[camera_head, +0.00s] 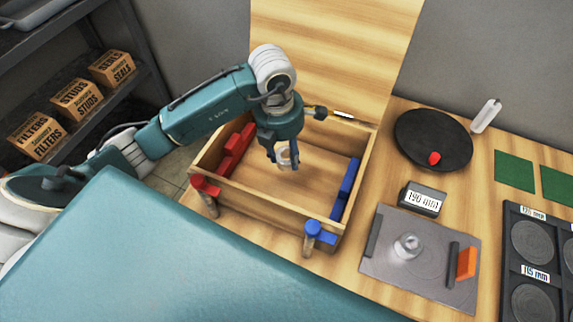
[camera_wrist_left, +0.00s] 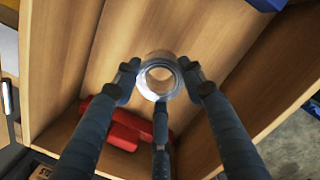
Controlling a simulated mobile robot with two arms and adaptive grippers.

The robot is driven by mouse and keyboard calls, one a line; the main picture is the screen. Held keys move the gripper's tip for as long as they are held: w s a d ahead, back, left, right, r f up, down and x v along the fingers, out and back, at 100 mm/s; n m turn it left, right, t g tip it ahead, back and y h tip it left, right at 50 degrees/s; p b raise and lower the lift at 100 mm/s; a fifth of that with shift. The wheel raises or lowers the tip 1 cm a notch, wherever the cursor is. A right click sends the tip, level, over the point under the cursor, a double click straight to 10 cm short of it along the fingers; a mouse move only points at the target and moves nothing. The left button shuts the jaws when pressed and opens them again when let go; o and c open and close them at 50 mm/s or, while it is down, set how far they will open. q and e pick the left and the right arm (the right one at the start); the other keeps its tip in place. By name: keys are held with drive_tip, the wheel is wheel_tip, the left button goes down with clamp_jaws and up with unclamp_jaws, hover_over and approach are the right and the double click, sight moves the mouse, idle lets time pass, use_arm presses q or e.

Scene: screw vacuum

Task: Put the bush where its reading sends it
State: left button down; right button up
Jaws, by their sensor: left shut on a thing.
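My left gripper (camera_head: 284,160) is shut on the bush (camera_head: 284,155), a short silvery ring, and holds it over the open wooden box (camera_head: 270,208). In the left wrist view the bush (camera_wrist_left: 158,77) sits between the three fingers, its round bore facing the camera. The display (camera_head: 423,199) shows what looks like 190 mm. It stands behind a grey plate (camera_head: 385,262) with a shiny metal piece (camera_head: 407,246) on it. The black tray (camera_head: 507,255) at right has round recesses; one label looks like 115 mm, another is hard to read. My right gripper is out of view.
Red blocks (camera_head: 235,148) line the box's left side and blue blocks (camera_head: 346,188) its right. Red and blue clamps are at its front corners. A black disc (camera_head: 433,139) with a red piece and green mats (camera_head: 514,171) lie at the back right. Shelves stand left.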

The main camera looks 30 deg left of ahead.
use_arm(q)
wheel_tip(320, 180, down, 3)
drive_tip(key=shift+r, duration=0.15)
wheel_tip(320, 180, down, 3)
drive_tip(key=shift+f+p, duration=0.2)
drive_tip(key=shift+p, duration=0.35)
drive_tip(key=shift+f, duration=0.5)
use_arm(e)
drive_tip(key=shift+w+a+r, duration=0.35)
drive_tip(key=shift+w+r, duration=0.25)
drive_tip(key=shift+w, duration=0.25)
use_arm(q)
drive_tip(key=c, duration=1.2)
unclamp_jaws()
drive_tip(key=shift+o, duration=0.9)
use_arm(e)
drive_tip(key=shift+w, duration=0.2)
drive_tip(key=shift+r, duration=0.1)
